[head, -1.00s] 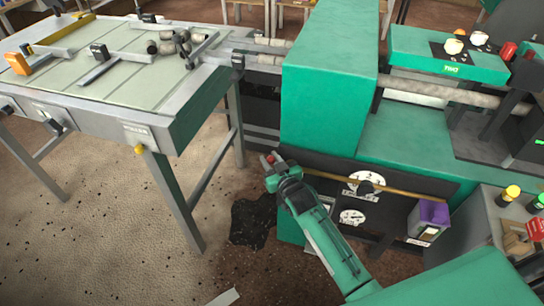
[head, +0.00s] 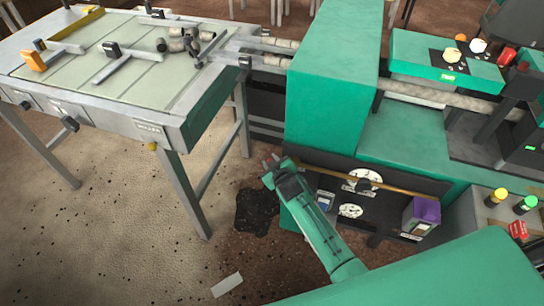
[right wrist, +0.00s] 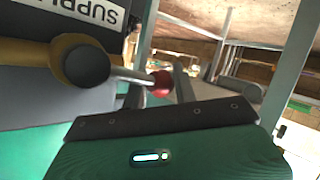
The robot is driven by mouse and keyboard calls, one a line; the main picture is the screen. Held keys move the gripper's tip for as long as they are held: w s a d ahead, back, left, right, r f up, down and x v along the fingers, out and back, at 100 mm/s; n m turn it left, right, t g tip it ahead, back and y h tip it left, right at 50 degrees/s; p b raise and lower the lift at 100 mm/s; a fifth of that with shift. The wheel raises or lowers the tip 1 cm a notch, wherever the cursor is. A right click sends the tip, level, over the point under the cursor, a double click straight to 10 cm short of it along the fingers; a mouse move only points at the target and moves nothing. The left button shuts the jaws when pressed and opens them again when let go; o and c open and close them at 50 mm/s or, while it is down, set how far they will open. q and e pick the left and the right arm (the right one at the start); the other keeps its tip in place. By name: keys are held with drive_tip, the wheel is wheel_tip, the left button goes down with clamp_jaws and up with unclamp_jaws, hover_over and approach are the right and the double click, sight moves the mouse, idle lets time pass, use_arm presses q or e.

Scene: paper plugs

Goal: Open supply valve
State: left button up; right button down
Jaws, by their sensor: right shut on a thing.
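The supply valve is on the green machine's left side, and the right wrist view shows it close up. It has a round dark hub (right wrist: 86,66) on a yellow-brown pipe and a thin grey lever (right wrist: 130,75) ending in a red knob (right wrist: 160,83). The lever points roughly sideways in that picture. A white label (right wrist: 88,10) reading "SUPPL…" is above it, partly cut off. My right gripper (head: 271,162) is at the machine's lower left corner, shut on the lever at its red knob. In the head view the valve is mostly hidden. My left gripper is out of view.
A grey work table (head: 75,55) stands at the left, with a leg near my right gripper. The green machine (head: 330,85) fills the middle. A dark stain (head: 256,208) and a pale sheet (head: 227,285) lie on the floor. A purple-topped box (head: 425,212) is at the right.

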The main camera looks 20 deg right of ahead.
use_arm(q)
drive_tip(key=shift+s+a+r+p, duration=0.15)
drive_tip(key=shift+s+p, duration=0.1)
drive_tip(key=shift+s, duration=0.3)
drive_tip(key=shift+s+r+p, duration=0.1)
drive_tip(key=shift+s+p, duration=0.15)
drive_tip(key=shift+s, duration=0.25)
use_arm(e)
drive_tip(key=shift+f+n+g+h, duration=0.4)
drive_tip(key=shift+f+g+h, duration=0.1)
drive_tip(key=shift+f+g, duration=0.15)
drive_tip(key=shift+f, duration=0.1)
drive_tip(key=c, duration=1.4)
unclamp_jaws()
drive_tip(key=shift+s+r, duration=0.3)
drive_tip(key=shift+s, duration=0.1)
drive_tip(key=v, duration=1.3)
